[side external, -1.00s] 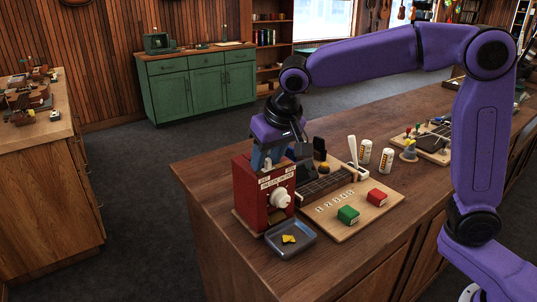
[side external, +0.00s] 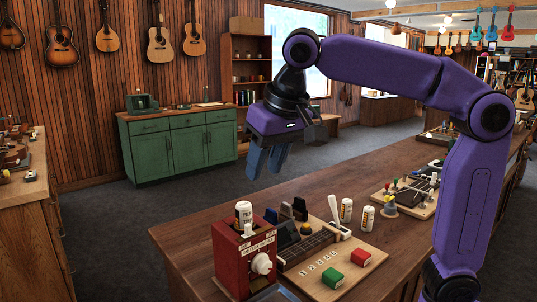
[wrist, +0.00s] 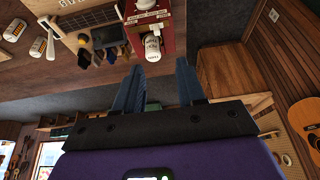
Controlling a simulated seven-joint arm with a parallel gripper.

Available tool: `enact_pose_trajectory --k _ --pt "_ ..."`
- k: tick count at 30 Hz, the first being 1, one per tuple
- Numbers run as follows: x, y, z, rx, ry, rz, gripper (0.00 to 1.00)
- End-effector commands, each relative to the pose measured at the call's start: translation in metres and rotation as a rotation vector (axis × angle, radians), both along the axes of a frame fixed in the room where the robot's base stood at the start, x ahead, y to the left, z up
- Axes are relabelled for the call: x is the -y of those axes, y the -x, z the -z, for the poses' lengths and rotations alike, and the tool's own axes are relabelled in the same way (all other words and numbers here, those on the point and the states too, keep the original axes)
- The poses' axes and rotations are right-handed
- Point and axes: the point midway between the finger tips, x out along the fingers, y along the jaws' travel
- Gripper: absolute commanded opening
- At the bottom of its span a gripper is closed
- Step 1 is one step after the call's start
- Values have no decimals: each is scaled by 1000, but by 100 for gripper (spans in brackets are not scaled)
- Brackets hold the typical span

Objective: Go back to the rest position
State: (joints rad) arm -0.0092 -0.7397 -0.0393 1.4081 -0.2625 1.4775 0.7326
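My gripper (side external: 267,160) is purple with two blue fingers. It hangs raised in the air, above and behind the red box (side external: 233,264) on the counter. In the wrist view the fingers (wrist: 158,88) stand apart with nothing between them. A white bottle with a dark-lettered label (side external: 244,214) stands on top of the red box, clear of my gripper. The wrist view also shows the bottle (wrist: 152,46) beyond the fingertips.
On the wooden counter (side external: 180,235) are a board with green and red blocks (side external: 333,277), a white-handled tool (side external: 336,215), two white bottles (side external: 346,210) and a ukulele neck (side external: 305,248). A green cabinet (side external: 180,143) stands behind. Air around my gripper is free.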

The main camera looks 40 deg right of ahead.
Motion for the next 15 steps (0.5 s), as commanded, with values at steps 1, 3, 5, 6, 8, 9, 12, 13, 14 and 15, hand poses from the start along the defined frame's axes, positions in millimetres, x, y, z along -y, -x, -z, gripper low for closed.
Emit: enact_pose_trajectory --k 1,3,5,6,8,9,12,13,14,15 --pt "0 2 -5 1 -1 0 39" --pt "0 4 -10 1 -1 1 39" --pt "0 5 -13 0 0 1 39" --pt "0 6 -14 1 0 0 39" --pt "0 6 -15 1 0 0 39" --pt "0 6 -15 0 0 0 39" --pt "0 6 -15 0 0 0 39" --pt "0 6 -15 0 0 0 39" --pt "0 6 -15 0 0 0 39" --pt "0 6 -15 0 0 0 39"
